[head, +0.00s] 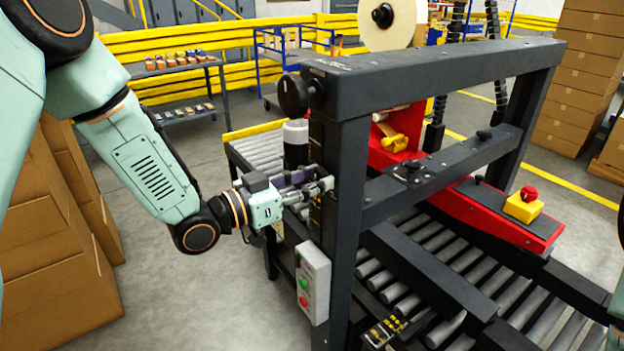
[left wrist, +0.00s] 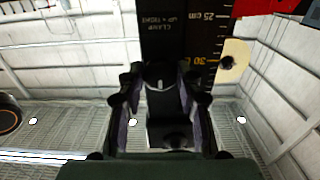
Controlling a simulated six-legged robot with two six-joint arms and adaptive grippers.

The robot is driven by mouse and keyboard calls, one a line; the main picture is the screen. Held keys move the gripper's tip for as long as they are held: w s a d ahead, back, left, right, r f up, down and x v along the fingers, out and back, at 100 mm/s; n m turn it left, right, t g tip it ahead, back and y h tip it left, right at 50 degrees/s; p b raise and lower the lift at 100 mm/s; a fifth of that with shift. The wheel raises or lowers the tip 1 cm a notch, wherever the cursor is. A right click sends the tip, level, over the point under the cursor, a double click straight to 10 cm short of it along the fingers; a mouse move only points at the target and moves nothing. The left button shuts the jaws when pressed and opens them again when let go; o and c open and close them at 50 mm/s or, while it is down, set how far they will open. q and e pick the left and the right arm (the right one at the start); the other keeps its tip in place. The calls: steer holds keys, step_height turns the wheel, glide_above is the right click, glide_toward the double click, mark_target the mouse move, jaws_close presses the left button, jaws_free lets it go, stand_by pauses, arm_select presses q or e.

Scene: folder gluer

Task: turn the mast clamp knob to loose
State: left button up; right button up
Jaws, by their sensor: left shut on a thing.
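The mast (head: 338,225) is a dark upright post of the machine frame. The mast clamp knob (left wrist: 158,74) is dark with a short pale mark, between the fingertips of my left gripper (left wrist: 160,88). In the head view my left gripper (head: 318,188) reaches the mast from the left and is shut on the knob, which its fingers hide there. My right gripper is not in view.
A round black handwheel (head: 294,96) sticks out high on the mast. A control box (head: 313,283) with green and red buttons hangs below my left gripper. A black and white cylinder (head: 295,145) stands just behind it. Cardboard boxes (head: 60,250) are stacked at left.

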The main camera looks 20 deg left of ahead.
arm_select(q)
steer(key=shift+n, duration=0.3)
steer(key=n+p, duration=0.1)
steer(key=n, duration=0.2)
steer(key=shift+r+n, duration=0.1)
steer(key=shift+n, duration=0.3)
steer(key=n+p, duration=0.1)
steer(key=n, duration=0.3)
steer(key=shift+n, duration=0.3)
steer(key=n+p, duration=0.1)
steer(key=n, duration=0.3)
steer(key=shift+n+p, duration=0.6)
steer(key=shift+n, duration=1.8)
steer(key=o, duration=1.1)
steer(key=shift+a, duration=0.1)
steer(key=shift+o, duration=0.2)
